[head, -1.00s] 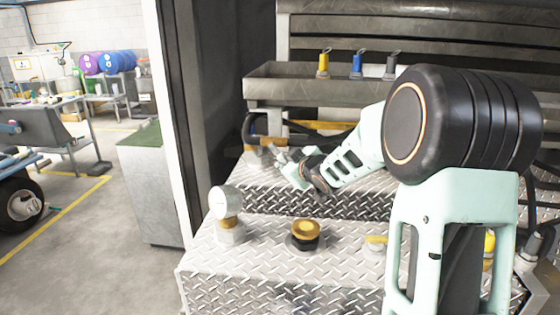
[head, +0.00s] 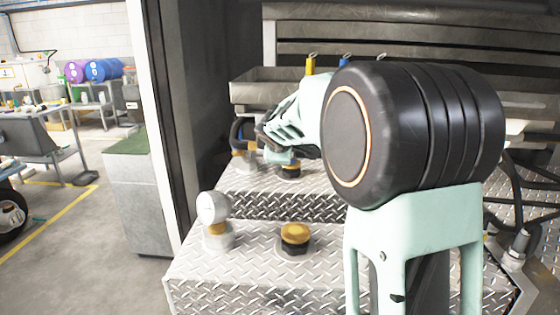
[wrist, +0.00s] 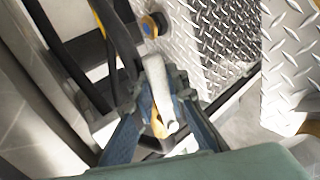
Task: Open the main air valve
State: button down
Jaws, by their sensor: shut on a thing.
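My gripper (head: 268,138) reaches to the back left of the upper diamond-plate step in the head view. In the wrist view its two fingers (wrist: 160,112) are closed around a pale grey fitting with a yellow part (wrist: 155,75), which appears to be the air valve. The grip hides part of the fitting, so I cannot tell whether the valve is open or closed. In the head view, a grey and yellow fitting base (head: 243,160) shows just below and left of the gripper.
A metal tray (head: 262,92) runs behind. Dark hoses (wrist: 112,30) lie close to the fingers. Open floor is at left.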

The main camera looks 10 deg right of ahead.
jog(key=shift+r+h, duration=0.2)
jog(key=shift+h, duration=0.1)
jog(key=shift+r+n, duration=0.1)
jog(key=shift+n, duration=0.2)
jog(key=c, duration=1.9)
grip_release()
jog(key=shift+s, duration=0.1)
jog(key=v, duration=1.1)
jog(key=shift+s+a+r, duration=0.2)
jog(key=shift+s+r, duration=0.05)
